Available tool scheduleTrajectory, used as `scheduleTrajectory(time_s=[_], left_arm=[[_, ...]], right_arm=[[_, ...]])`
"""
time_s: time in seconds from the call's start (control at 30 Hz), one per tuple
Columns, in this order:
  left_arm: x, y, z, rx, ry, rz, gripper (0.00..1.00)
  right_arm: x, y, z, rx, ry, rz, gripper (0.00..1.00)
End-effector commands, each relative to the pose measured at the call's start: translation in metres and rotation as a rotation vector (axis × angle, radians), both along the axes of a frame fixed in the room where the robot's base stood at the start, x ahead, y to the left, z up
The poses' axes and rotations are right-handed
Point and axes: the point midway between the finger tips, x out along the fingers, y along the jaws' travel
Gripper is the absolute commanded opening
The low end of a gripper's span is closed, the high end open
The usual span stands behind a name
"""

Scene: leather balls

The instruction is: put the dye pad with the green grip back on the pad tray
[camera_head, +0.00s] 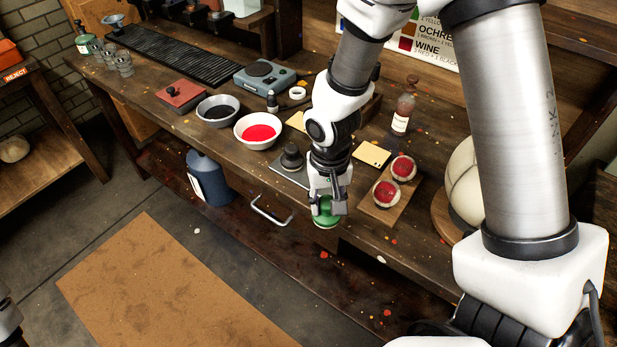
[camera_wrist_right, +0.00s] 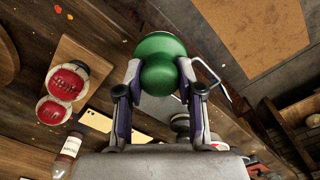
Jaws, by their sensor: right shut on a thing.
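My right gripper (camera_head: 328,196) is shut on the green grip of the dye pad (camera_head: 326,217). It holds the pad over the front edge of the bench. In the right wrist view the green grip (camera_wrist_right: 158,76) sits between the two fingers (camera_wrist_right: 158,95), with the wider green pad beyond it. A flat grey tray (camera_head: 283,170), which looks like the pad tray, lies just behind and left of the gripper. A dark-knobbed pad (camera_head: 292,158) stands on it. The arm hides part of the tray's right side.
A wooden board (camera_head: 379,214) with two red-and-white balls (camera_head: 386,193) lies right of the gripper. A white bowl of red dye (camera_head: 258,131), a dark bowl (camera_head: 217,111) and a bottle (camera_head: 402,115) stand on the bench. A drawer handle (camera_head: 270,212) juts out below.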

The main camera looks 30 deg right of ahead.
Motion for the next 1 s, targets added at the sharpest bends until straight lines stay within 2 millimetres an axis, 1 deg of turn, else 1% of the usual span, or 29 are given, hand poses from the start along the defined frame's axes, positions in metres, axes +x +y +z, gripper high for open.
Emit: scheduleTrajectory(time_s=[0.17, 0.3, 0.4, 0.47, 0.57, 0.7, 0.77, 0.83, 1.0], left_arm=[[0.000, 0.000, 0.018, 0.000, 0.000, 0.001, 0.40], [0.000, 0.000, 0.033, 0.000, 0.000, 0.001, 0.40], [0.000, 0.000, 0.040, 0.000, 0.000, 0.001, 0.40], [0.000, 0.000, 0.042, 0.000, 0.000, 0.001, 0.40], [0.000, 0.000, 0.046, 0.000, 0.000, 0.001, 0.40], [0.000, 0.000, 0.056, 0.000, 0.001, 0.001, 0.40], [0.000, 0.000, 0.057, 0.000, 0.000, 0.001, 0.40], [0.000, 0.000, 0.056, 0.000, 0.000, 0.001, 0.40], [0.000, 0.000, 0.055, 0.000, 0.000, 0.001, 0.40]], right_arm=[[0.046, -0.029, 0.001, 0.002, -0.001, -0.006, 0.09], [0.084, -0.053, -0.003, 0.000, -0.001, -0.007, 0.09], [0.107, -0.067, -0.007, -0.002, 0.000, -0.005, 0.09], [0.116, -0.073, -0.009, -0.002, 0.000, -0.004, 0.09], [0.123, -0.077, -0.015, -0.002, 0.002, -0.003, 0.09], [0.122, -0.077, -0.037, -0.002, 0.005, -0.002, 0.09], [0.122, -0.077, -0.045, -0.002, 0.003, -0.002, 0.09], [0.123, -0.077, -0.048, -0.002, 0.001, -0.002, 0.09], [0.123, -0.077, -0.049, -0.002, 0.001, -0.002, 0.09]])
